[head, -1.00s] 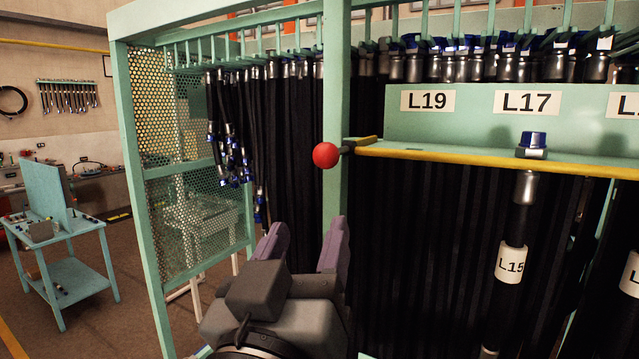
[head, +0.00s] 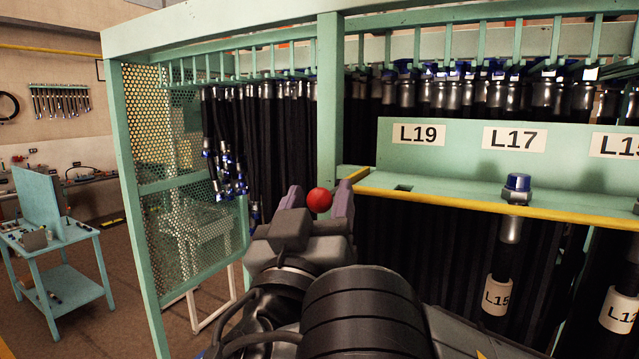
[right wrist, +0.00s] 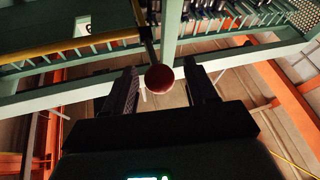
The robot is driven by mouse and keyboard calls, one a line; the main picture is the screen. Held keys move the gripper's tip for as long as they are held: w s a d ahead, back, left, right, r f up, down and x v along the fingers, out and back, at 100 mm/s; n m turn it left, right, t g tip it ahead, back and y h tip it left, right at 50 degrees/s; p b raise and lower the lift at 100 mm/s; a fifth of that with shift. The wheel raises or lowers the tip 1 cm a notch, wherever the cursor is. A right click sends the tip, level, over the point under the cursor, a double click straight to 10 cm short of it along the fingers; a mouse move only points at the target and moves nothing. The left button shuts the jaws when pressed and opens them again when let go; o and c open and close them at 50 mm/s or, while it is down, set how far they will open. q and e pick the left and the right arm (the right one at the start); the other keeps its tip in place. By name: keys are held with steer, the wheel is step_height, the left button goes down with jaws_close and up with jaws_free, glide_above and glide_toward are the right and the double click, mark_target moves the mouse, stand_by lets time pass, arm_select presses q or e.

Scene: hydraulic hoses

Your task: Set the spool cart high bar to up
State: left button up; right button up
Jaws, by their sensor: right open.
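The high bar (head: 470,208) is a yellow-edged green bar across the hose rack. Its red ball knob (head: 319,200) sticks out at the left end, beside the green post. My right gripper (head: 318,197) is open, with its two purple-grey fingers on either side of the red knob in the head view. In the right wrist view, the red knob (right wrist: 159,78) shows between the two dark fingers (right wrist: 163,85), with a dark stem behind it. I cannot tell whether the fingers touch it. My left gripper is not in view.
A hose end with a blue cap (head: 516,184) sits in the bar, its hose labelled L15. A green panel (head: 460,160) carries labels L19 and L17. Many black hoses hang behind. A perforated side panel (head: 165,235) and a small cart (head: 60,280) stand at left.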

steer(key=shift+w+d, duration=0.1)
steer(key=shift+w, duration=0.25)
jaws_close()
